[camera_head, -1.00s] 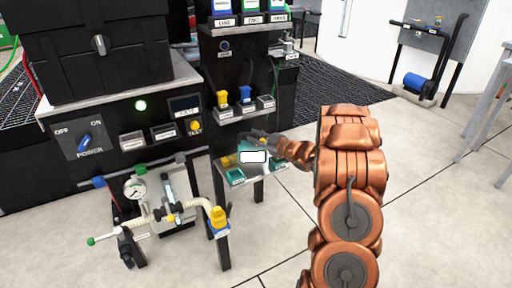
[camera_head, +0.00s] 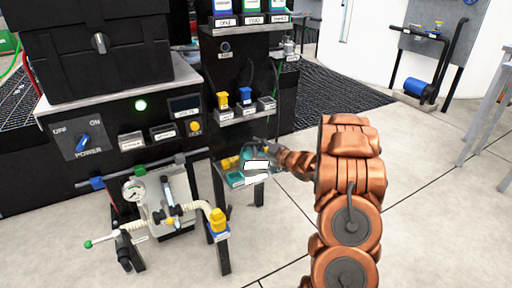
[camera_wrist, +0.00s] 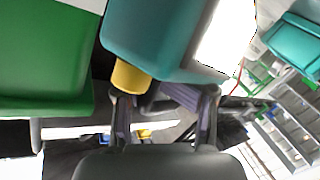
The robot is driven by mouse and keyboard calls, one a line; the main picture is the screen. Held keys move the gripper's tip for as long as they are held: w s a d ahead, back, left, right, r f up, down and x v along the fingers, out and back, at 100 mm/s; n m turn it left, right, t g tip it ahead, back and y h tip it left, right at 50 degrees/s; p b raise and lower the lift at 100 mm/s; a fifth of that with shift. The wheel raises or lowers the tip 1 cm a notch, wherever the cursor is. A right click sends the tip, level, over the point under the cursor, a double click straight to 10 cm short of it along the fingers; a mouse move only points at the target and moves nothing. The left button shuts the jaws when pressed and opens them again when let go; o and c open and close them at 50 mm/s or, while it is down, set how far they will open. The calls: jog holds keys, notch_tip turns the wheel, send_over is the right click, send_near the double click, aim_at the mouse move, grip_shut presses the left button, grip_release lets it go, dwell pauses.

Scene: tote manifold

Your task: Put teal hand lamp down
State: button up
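The teal hand lamp (camera_wrist: 165,40) fills the top middle of the wrist view, with a yellow part (camera_wrist: 130,77) at its lower edge. My gripper (camera_wrist: 167,97) is right at it, with a finger on each side of its near end; the grip itself is partly hidden. In the head view my gripper (camera_head: 272,150) reaches left from the copper arm to the lamp, whose white face (camera_head: 256,165) shows tilted above the small low stand (camera_head: 262,177). Whether the lamp touches the stand I cannot tell. A teal surface (camera_head: 233,181) shows on the stand's front part.
The black bench with the power panel (camera_head: 85,142) stands left of the stand. A pipe rig with a gauge (camera_head: 134,190) and a yellow-topped fitting (camera_head: 218,220) is close in front. A shelf with yellow and blue connectors (camera_head: 245,96) is above. Floor to the right is clear.

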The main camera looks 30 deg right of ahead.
jog(key=shift+s+d+f, duration=0.2)
jog(key=shift+f, duration=0.25)
jog(key=shift+s+d+r, duration=0.1)
jog(key=shift+s, duration=0.2)
jog(key=p+v, duration=0.3)
jog(key=v, duration=0.8)
jog(key=shift+r+p, duration=0.3)
jog(key=shift+r, duration=0.1)
